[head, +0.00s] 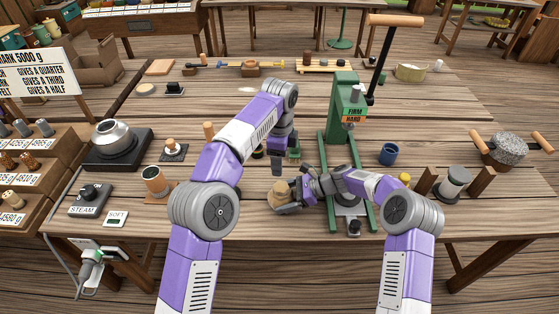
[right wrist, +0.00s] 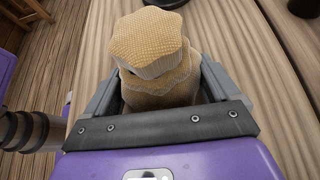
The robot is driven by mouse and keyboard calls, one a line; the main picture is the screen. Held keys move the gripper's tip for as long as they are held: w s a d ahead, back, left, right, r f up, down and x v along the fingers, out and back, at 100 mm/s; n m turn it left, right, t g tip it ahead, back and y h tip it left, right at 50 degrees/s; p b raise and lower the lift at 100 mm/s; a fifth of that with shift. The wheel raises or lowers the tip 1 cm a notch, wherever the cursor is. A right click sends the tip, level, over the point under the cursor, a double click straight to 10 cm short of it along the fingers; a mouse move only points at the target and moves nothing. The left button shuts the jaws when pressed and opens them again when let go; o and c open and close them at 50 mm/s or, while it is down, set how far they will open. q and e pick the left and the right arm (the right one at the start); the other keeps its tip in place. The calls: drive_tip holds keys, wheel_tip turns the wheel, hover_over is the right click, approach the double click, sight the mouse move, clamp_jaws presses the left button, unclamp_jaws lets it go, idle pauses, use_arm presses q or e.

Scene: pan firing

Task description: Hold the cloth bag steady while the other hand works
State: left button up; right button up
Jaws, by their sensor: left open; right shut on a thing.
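The tan cloth bag (head: 277,196) is near the front middle of the table in the head view. My right gripper (head: 284,203) is shut on it from the right. In the right wrist view the bag (right wrist: 150,45) shows its woven cloth, a gathered neck and a flared top, between the gripper's two fingers (right wrist: 158,92). The bag's lower part is hidden by the gripper. My left gripper (head: 277,168) is open, pointing down just above and behind the bag, apart from it. Its fingers are small and partly hidden by its own arm.
A green lever press (head: 340,110) stands close behind my right arm. A blue cup (head: 388,153), a grey stone pot (head: 505,148) and a scale-like weight stand (head: 453,183) are to the right. A metal bowl on a black base (head: 115,140) and a steam box (head: 90,199) are left.

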drive_tip(key=o, duration=0.5)
drive_tip(key=shift+o, duration=0.2)
